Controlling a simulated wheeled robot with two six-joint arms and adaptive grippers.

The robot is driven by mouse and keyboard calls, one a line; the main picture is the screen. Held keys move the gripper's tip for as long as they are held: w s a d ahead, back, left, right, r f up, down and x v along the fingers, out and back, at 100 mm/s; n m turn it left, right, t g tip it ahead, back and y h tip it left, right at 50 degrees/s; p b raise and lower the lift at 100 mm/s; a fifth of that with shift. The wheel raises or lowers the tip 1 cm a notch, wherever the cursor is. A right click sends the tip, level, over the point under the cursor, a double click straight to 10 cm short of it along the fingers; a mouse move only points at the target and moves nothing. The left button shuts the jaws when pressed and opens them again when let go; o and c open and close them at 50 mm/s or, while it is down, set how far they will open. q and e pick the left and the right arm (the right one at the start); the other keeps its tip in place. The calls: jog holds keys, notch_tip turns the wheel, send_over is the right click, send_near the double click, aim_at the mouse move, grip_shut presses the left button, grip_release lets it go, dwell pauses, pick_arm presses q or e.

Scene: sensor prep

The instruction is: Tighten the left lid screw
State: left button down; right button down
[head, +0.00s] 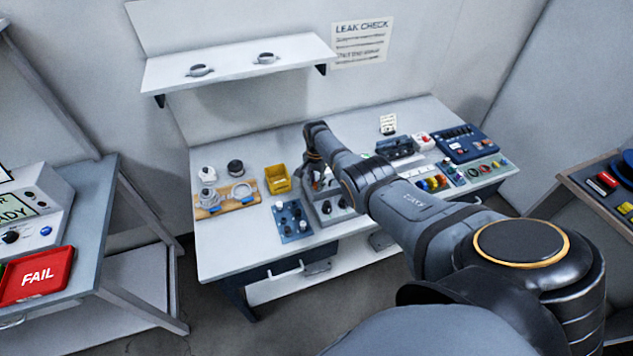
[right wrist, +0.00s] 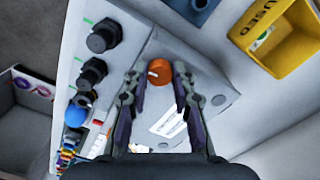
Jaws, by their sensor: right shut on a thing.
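My right gripper (head: 317,177) reaches down over a grey box (head: 332,212) near the middle of the bench. In the right wrist view, the right gripper's (right wrist: 157,74) two fingers stand on either side of an orange round screw head (right wrist: 160,72) on the box's light grey top, and are shut on it. The exact contact is hard to see. A white label (right wrist: 168,121) lies on the same top, between the fingers. In the head view, the gripper hides much of the box top. My left gripper is not in view.
A yellow bin (head: 277,178) marked USED stands close behind the box. A blue plate (head: 292,221) with knobs and a wooden board (head: 228,206) with fittings lie to the left. Several devices, including a blue case (head: 467,143), fill the bench's right side. A shelf (head: 238,62) hangs above.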

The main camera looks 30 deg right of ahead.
aim_at(316, 184)
jog(key=shift+m, duration=0.6)
jog(key=c, duration=1.1)
grip_release()
jog(key=shift+r, duration=0.5)
notch_tip(316, 184, up, 11)
